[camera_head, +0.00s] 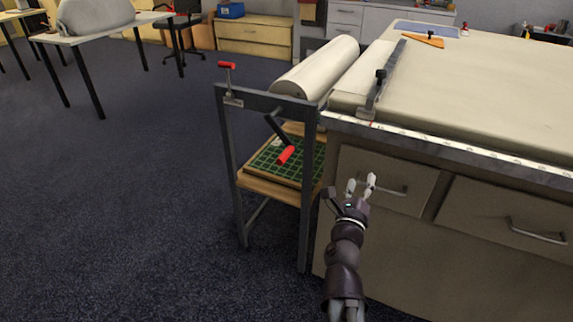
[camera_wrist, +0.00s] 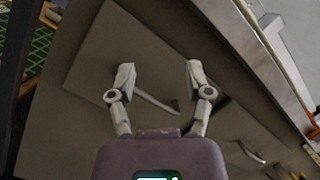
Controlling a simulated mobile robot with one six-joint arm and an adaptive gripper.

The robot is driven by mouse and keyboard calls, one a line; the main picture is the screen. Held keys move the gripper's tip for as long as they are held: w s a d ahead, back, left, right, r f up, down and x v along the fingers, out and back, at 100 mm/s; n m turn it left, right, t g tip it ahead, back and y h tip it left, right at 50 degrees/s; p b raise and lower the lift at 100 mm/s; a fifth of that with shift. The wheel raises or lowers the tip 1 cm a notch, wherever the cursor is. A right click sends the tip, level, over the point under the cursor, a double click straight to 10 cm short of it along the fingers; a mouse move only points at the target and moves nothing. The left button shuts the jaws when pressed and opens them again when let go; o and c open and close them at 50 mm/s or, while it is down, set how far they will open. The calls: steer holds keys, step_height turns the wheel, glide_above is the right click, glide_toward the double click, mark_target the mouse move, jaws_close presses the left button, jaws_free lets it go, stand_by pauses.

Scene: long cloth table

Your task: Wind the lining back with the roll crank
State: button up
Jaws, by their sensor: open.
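The roll crank (camera_head: 276,130) is a dark arm with a red grip (camera_head: 286,155). It hangs down and to the right from the front of the grey roll stand (camera_head: 262,96). A thick white roll (camera_head: 318,67) lies behind the stand's top bar. Pale lining or cloth (camera_head: 470,90) covers the long table; its link to the roll is unclear. My gripper (camera_head: 361,183) is open and empty, to the right of and below the red grip, in front of a drawer. In the wrist view its spread fingers (camera_wrist: 160,70) face the drawer front; the crank is not seen there.
A smaller red-topped lever (camera_head: 227,66) stands on the stand's left corner. A green gridded mat (camera_head: 262,162) lies on the stand's shelf. A metal bar (camera_head: 383,80) lies across the table's left end. Drawer handles (camera_head: 540,232) stick out.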

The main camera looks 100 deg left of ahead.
steer(key=s+d+f+m+b, duration=0.2)
steer(key=s, duration=0.5)
steer(key=s+d+f+m+y+b, duration=0.1)
steer(key=s+d+m+b, duration=0.1)
steer(key=s, duration=0.5)
steer(key=s+d+f+m+t+b, duration=0.1)
steer(key=s+d+f+m+b, duration=0.1)
steer(key=s, duration=0.6)
steer(key=shift+f+m+y+b, duration=0.3)
steer(key=shift+f+m+b, duration=0.05)
steer(key=shift+m+b, duration=0.4)
steer(key=shift+a+r, duration=0.1)
